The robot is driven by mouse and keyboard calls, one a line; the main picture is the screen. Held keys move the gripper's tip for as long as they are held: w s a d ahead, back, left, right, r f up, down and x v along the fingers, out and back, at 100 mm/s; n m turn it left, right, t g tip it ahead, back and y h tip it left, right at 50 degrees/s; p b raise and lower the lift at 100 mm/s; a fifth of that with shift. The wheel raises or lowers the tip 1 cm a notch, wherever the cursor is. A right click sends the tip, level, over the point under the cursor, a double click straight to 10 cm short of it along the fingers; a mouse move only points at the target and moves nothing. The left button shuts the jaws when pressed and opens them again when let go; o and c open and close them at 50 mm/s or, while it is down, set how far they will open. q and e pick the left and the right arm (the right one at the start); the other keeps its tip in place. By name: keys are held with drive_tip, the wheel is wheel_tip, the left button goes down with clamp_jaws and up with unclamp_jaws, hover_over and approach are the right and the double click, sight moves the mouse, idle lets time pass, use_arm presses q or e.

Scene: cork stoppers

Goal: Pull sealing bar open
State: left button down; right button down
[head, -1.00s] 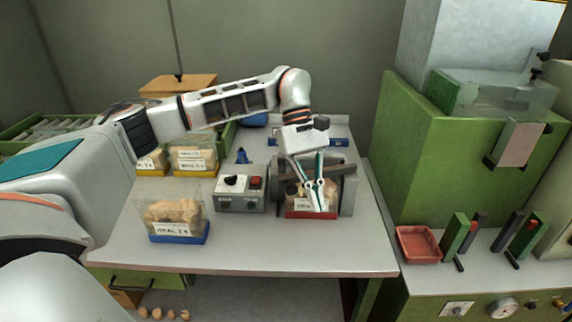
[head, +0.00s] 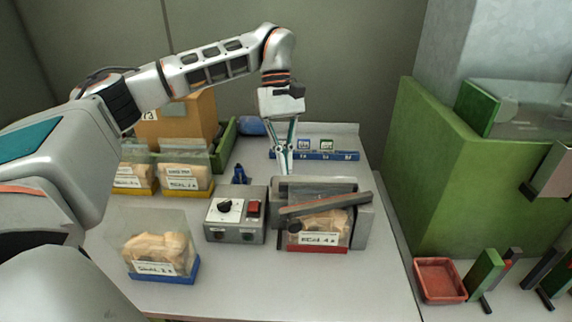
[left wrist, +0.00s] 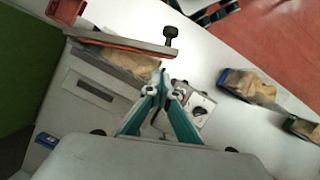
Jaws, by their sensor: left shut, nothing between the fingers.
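The sealing bar (head: 330,203) is a dark grey bar lying aslant across the sealing machine (head: 362,225), its right end higher in the head view, above a bag of corks (head: 318,228) in a red-based holder. The bar also shows in the left wrist view (left wrist: 120,41), with an orange-red strip along it and a black knob near one end. My left gripper (head: 284,172) is shut and empty, pointing down at the machine's back left, behind the bar and apart from it. Its closed fingers show in the left wrist view (left wrist: 167,86). My right gripper is in neither view.
A control box (head: 236,214) with a dial and red switch stands left of the machine. A blue-based cork bag (head: 160,255) stands at front left, yellow-based bags (head: 182,178) behind. A blue rack (head: 318,155) lies behind the machine. A green cabinet (head: 460,170) rises at right.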

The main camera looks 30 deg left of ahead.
use_arm(q)
drive_tip(key=x, duration=0.7)
drive_tip(key=shift+f+b, duration=0.35)
drive_tip(key=shift+f, duration=0.05)
drive_tip(key=shift+d, duration=0.2)
